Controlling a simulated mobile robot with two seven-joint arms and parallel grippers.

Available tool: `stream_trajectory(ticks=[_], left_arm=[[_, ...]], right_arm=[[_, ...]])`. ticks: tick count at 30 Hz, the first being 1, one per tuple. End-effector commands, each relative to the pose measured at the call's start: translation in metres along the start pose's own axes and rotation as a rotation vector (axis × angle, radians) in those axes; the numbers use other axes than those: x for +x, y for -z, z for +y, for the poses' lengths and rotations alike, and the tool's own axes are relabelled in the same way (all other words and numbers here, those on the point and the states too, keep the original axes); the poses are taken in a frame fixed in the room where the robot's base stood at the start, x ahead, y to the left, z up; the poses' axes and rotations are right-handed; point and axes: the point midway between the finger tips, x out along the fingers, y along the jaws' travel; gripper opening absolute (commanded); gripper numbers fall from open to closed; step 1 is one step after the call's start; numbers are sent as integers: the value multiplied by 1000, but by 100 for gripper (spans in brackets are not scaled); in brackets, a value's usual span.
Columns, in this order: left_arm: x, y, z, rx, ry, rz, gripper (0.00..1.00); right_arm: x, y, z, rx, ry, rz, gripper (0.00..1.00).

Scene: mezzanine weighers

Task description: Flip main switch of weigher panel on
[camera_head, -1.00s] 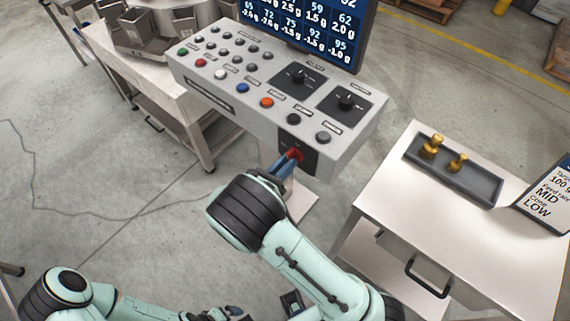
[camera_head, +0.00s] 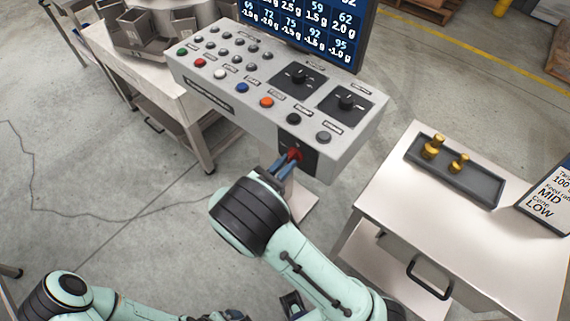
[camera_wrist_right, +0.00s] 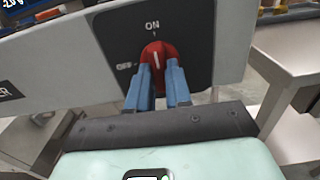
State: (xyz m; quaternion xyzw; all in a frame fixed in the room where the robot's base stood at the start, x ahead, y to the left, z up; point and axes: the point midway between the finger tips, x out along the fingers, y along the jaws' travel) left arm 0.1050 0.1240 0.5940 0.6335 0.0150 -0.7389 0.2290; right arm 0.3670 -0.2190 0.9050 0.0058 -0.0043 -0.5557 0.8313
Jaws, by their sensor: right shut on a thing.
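The weigher panel (camera_head: 235,100) is a grey box with buttons and dials. Its main switch is a red rotary knob (camera_head: 294,154) on a black plate at the front lower right. In the right wrist view the red knob (camera_wrist_right: 157,54) has a white line that stands about upright, toward the ON label (camera_wrist_right: 152,26); the OFF label (camera_wrist_right: 124,67) is to the left. My right gripper (camera_head: 284,166) is shut on the knob, its blue fingers (camera_wrist_right: 158,85) on either side of it. My left gripper (camera_head: 232,314) is partly cut off at the bottom edge, its jaws unclear.
A screen (camera_head: 310,30) stands behind the panel. At the right, a table (camera_head: 400,200) carries a dark tray (camera_head: 478,185) with two brass weights and a sign (camera_head: 548,195). A steel table (camera_head: 165,95) with metal bins is at the left.

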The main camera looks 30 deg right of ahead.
Motion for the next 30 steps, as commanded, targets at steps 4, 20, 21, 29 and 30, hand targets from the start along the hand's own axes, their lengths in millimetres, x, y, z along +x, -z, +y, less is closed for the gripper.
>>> stream_trajectory(ticks=[4,20,21,29,30], left_arm=[[0,0,0,0,0,0,100],[2,0,-1,0,0,-1,100],[3,-1,-1,0,0,-1,100],[7,-2,-3,-1,1,-3,100],[8,-2,-3,-1,1,-3,100]], right_arm=[[0,0,0,3,0,2,39],[-23,1,1,2,-4,2,45],[-32,1,1,2,-6,2,45],[-91,1,1,2,-5,2,45],[-99,1,1,3,-5,2,45]])
